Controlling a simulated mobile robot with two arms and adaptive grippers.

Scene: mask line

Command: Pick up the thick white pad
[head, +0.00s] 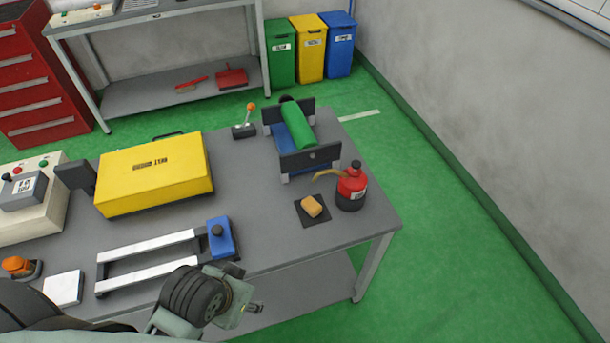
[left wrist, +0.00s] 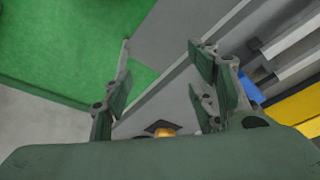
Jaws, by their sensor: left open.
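The thick white pad (head: 63,288) lies flat at the table's front left, left of a frame with two pale rails. It is not recognisable in the left wrist view. My left gripper (left wrist: 162,92) is open, with nothing between its fingers in the left wrist view. In the head view my left gripper (head: 242,303) is at the table's front edge, well to the right of the pad and apart from it. My right gripper is in neither view.
The railed frame (head: 150,246) with a blue block (head: 221,236) lies right of the pad. An orange-knobbed device (head: 18,267) is close on its left. A yellow case (head: 154,175), a roller stand (head: 311,156) and a red bottle (head: 351,188) stand behind. The sponge (head: 312,206) rests on a dark mat.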

